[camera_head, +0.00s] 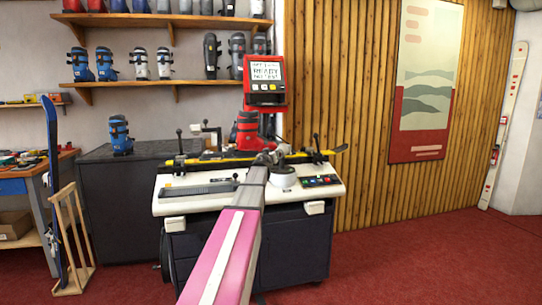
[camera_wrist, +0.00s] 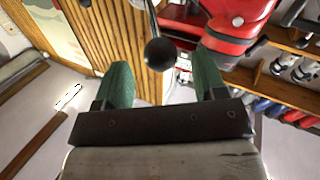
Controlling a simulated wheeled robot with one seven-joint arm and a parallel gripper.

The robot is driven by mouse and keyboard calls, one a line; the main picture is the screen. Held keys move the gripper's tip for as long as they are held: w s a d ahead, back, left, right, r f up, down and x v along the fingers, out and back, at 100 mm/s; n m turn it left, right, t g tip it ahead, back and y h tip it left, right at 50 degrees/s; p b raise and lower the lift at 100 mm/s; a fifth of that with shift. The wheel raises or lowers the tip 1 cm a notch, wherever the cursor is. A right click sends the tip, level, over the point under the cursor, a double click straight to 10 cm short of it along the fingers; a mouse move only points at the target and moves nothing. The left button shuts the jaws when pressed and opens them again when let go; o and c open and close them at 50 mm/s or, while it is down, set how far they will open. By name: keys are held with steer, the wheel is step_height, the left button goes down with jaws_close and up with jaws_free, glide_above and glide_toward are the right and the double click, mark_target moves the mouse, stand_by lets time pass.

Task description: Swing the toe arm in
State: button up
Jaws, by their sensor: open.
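In the wrist view my gripper (camera_wrist: 161,72) is open, its two green fingers spread with nothing held between them. A black ball knob (camera_wrist: 160,53) on a thin metal rod lies in line with the gap, close to the fingertips; I cannot tell whether it is inside the gap. The knob looks like the toe arm's handle, but the rest of that arm is not clear. In the head view the binding test machine (camera_head: 195,205) has a red display unit (camera_head: 265,80). A red boot (camera_head: 246,128) stands below it. My arm hides part of the bench top.
A ski (camera_head: 205,159) lies along the machine's top, with upright black-knobbed levers (camera_head: 180,140) near it. A dark cabinet (camera_head: 110,190) with a blue boot stands left. Boot shelves (camera_head: 170,83) hang behind. Red floor (camera_head: 420,260) is free at right.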

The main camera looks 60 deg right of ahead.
steer(key=v, duration=0.7)
